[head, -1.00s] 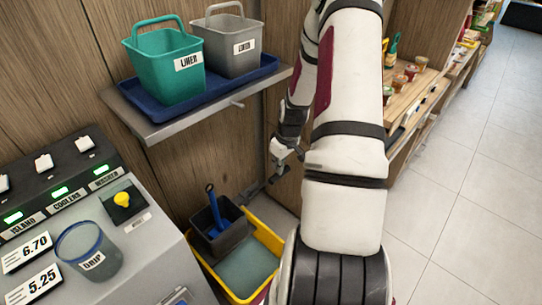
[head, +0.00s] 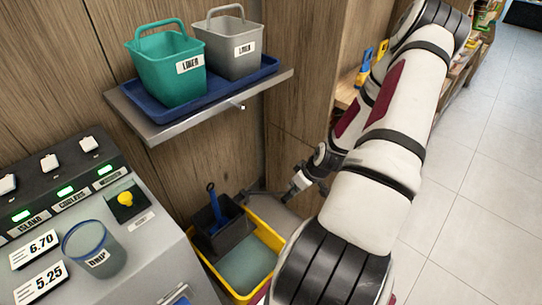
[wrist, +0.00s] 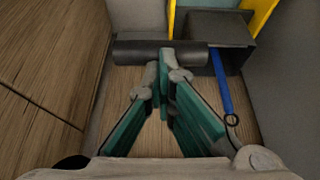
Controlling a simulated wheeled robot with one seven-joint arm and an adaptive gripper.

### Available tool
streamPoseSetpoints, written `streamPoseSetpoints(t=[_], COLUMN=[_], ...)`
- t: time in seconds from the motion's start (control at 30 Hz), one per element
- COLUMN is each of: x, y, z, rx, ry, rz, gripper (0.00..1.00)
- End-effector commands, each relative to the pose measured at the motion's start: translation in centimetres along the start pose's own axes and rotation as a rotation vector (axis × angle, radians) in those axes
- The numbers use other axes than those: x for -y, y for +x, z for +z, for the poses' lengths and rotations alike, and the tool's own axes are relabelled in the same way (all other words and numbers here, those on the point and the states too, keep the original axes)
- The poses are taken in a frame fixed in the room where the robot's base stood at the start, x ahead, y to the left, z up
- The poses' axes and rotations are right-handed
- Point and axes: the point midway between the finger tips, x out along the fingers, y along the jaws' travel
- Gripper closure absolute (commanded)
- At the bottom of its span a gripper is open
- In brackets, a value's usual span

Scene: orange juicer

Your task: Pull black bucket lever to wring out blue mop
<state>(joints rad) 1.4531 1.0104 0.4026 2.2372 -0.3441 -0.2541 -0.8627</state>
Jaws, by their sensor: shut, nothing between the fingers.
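A yellow bucket (head: 283,238) stands low by the wood wall, with a black wringer (head: 225,240) at its left side. The blue mop handle (head: 214,203) sticks up from the wringer; it also shows in the wrist view (wrist: 221,82). The dark lever (head: 262,197) reaches right from the wringer; in the wrist view it appears as a thick dark bar (wrist: 138,53). My gripper (head: 291,191) is at the lever's right end. In the wrist view my gripper (wrist: 168,76) is shut and empty, its tips close to the bar; contact cannot be told.
A shelf (head: 160,130) above the bucket carries a blue tray (head: 232,86) with a green bucket (head: 165,75) and a grey bucket (head: 228,50). A counter machine (head: 120,250) with switches stands at left. Tiled floor (head: 460,210) lies open at right.

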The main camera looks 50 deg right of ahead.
Motion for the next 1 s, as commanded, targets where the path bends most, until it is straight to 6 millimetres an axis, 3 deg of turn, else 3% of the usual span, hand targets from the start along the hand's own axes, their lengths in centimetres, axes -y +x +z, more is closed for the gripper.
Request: streamPoseSetpoints(t=[0.3,0.5,1.0], x=[0.1,0.0,0.0], y=[2.5,3.8,4.4], z=[5.6,8.0,9.2], rx=[0.003,0.003,0.003], ry=[0.004,0.003,0.002], rz=[-0.002,-0.001,0.000], gripper=[1.00,1.00,1.00])
